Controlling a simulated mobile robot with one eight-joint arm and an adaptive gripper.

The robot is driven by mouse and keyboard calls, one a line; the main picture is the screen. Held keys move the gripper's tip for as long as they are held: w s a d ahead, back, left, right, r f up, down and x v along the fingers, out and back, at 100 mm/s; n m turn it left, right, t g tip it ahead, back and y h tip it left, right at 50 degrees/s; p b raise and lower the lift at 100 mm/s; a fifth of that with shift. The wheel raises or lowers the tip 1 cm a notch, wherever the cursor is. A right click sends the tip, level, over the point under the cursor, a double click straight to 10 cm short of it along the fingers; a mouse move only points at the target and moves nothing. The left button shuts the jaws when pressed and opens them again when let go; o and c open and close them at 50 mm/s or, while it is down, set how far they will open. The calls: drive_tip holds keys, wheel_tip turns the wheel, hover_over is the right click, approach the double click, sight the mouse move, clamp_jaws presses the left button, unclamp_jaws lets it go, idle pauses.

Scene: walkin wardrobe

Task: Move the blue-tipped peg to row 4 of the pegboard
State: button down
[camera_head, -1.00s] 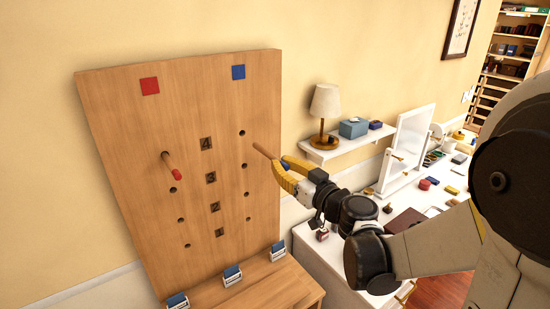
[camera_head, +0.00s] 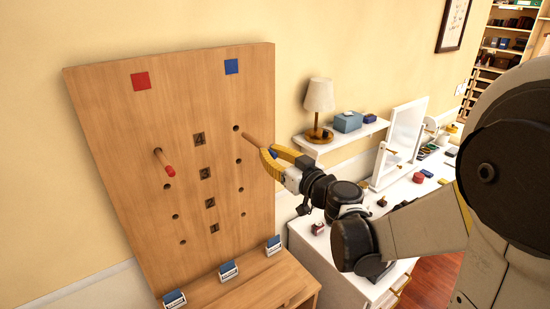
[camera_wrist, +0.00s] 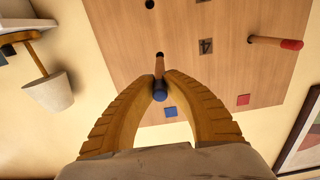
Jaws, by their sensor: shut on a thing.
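The pegboard (camera_head: 110,150) is an upright wooden board with a red square over its left column, a blue square (camera_head: 231,67) over its right column, and labels 4 to 1 downwards. My gripper (camera_head: 268,151) is shut on the blue-tipped peg (camera_head: 252,140). The peg's bare wooden end points at the board, close to the right column's row 4 hole (camera_head: 236,128), which still shows beside it in the head view. In the wrist view, the blue tip (camera_wrist: 160,94) sits between the yellow fingers and the wooden end meets the dark hole; any insertion is unclear.
A red-tipped peg (camera_head: 164,163) sticks out of the left column at row 4. Below the board, a wooden ledge (camera_head: 255,289) carries several blue-and-white holders. To the right are a lamp (camera_head: 319,98) on a shelf, a mirror (camera_head: 401,140) and a white dresser.

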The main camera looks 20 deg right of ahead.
sight(254, 139)
drive_tip(key=shift+x, duration=1.45)
drive_tip(key=shift+b+x, duration=0.85)
drive_tip(key=shift+x, duration=1.7)
idle(0.5)
drive_tip(key=c, duration=1.4)
unclamp_jaws()
drive_tip(key=shift+c, duration=0.2)
drive_tip(key=v, duration=1.2)
drive_tip(key=shift+d, duration=0.1)
